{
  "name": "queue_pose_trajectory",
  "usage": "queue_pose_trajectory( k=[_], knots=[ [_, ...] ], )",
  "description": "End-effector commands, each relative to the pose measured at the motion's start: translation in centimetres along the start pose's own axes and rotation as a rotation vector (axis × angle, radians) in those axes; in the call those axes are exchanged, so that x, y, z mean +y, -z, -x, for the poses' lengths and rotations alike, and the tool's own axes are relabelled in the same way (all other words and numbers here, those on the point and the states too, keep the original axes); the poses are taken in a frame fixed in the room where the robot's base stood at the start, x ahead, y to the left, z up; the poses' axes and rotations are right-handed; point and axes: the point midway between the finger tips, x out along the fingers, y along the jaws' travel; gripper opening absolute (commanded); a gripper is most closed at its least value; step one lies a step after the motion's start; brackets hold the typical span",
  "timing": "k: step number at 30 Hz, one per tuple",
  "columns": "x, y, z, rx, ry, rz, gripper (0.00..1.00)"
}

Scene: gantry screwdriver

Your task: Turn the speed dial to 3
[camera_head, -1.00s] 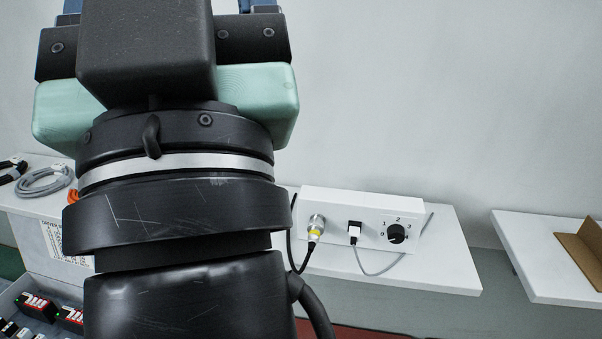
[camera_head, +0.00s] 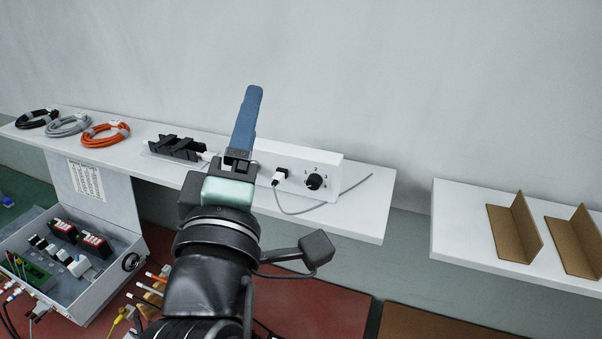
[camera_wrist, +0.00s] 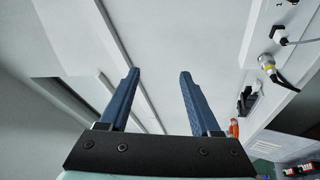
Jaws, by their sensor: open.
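The speed dial (camera_head: 314,181) is a round black knob on the front of a white control box (camera_head: 331,165). Printed numbers surround it, but its pointer is too small to read. My gripper (camera_head: 254,92) stands up to the left of the dial, apart from it, and hides the box's left end in the head view. In the wrist view my gripper (camera_wrist: 159,74) shows two blue fingers spread apart with nothing between them. The box (camera_wrist: 262,35) is at the right edge there, and the dial is not clearly visible.
The box sits on a white shelf (camera_head: 362,215). A black plug with a white connector (camera_head: 280,178) and grey cable is left of the dial. Coiled cables (camera_head: 105,133) and a black rack (camera_head: 178,147) lie farther left. Another shelf (camera_head: 455,225) with brown brackets stands right, across a gap.

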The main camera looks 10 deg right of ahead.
Motion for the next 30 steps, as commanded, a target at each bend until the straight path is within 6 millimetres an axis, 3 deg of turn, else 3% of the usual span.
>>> queue_pose_trajectory(
  k=[1,6,9,13,20,23,30],
  knots=[
    [-2.4,-0.8,0.1,-0.041,0.052,0.177,0.64],
    [-9.2,-3.6,1.7,-0.126,0.215,0.798,0.64],
    [-12.1,-4.8,3.1,-0.14,0.303,1.118,0.64],
    [-14.4,-5.9,4.7,-0.136,0.385,1.422,0.64],
    [-15.6,-6.7,5.3,-0.129,0.433,1.617,0.64],
    [-15.7,-7.1,4.2,-0.131,0.433,1.619,0.64],
    [-16.3,-8.7,-0.2,-0.131,0.432,1.616,0.64]
  ],
)
